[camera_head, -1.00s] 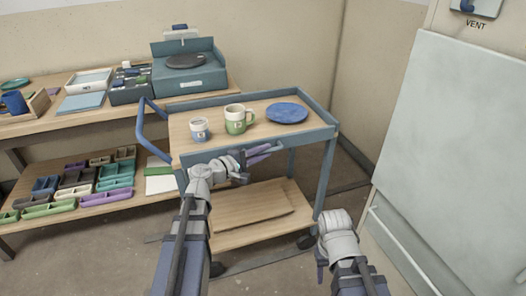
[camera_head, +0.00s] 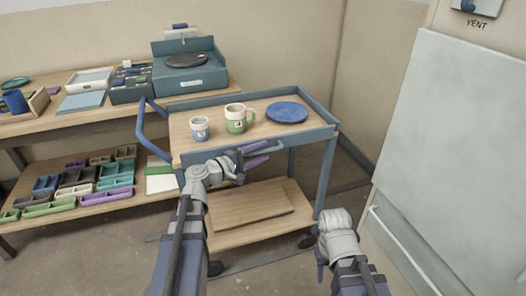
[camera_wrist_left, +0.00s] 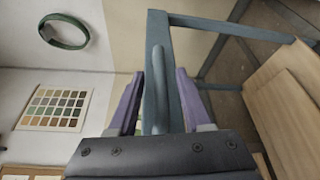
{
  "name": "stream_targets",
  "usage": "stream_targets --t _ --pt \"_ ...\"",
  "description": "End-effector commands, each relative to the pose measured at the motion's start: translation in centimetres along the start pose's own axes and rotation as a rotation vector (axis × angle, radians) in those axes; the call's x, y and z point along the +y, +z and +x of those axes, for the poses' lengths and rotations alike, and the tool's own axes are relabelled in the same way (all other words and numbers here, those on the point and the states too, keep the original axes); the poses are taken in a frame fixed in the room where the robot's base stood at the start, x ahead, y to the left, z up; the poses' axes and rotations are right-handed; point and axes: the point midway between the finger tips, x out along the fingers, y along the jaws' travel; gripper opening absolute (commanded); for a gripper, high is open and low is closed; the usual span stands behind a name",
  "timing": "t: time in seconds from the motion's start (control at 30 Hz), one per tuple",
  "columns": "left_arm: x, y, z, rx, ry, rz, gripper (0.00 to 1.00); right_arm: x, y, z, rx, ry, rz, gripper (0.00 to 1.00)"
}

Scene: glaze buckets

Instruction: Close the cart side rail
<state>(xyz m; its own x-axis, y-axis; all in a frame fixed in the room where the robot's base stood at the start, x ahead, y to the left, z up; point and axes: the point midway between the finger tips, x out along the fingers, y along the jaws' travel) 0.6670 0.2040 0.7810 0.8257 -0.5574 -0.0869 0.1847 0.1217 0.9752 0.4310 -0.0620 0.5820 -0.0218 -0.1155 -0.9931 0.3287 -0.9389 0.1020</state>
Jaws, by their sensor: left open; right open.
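The cart (camera_head: 250,205) has a blue-grey frame, a wooden top and a lower wooden shelf. Its near side rail (camera_head: 303,139) runs along the front edge of the top. My left gripper (camera_head: 262,152) is at the middle of this rail, with its purple fingers apart. In the left wrist view the fingers (camera_wrist_left: 157,95) stand on either side of the blue-grey rail and its raised handle bar (camera_wrist_left: 159,85); I cannot tell whether they touch it. My right gripper (camera_head: 320,264) is low at the front right, away from the cart and largely hidden by its arm.
A workbench (camera_head: 60,118) with trays is behind left. A large pale cabinet (camera_head: 455,140) stands right. The floor between cart and cabinet is partly free.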

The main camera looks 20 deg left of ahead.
Motion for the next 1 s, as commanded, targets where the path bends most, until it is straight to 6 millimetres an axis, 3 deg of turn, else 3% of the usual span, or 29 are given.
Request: stream_targets --t 0.2,0.4,1.0 --pt "0.0 0.1 -4.0 0.004 0.001 -0.001 0.5 0.0 0.0 -0.4 0.0 -0.001 0.0 0.5" --pt "0.0 0.0 -6.0 0.003 0.001 0.0 0.5 0.0 0.0 -0.5 0.0 -0.001 0.0 0.5" --pt "-0.2 0.3 -6.3 -0.005 -0.008 0.006 0.5 0.0 0.0 -0.6 0.0 -0.001 0.0 0.5"
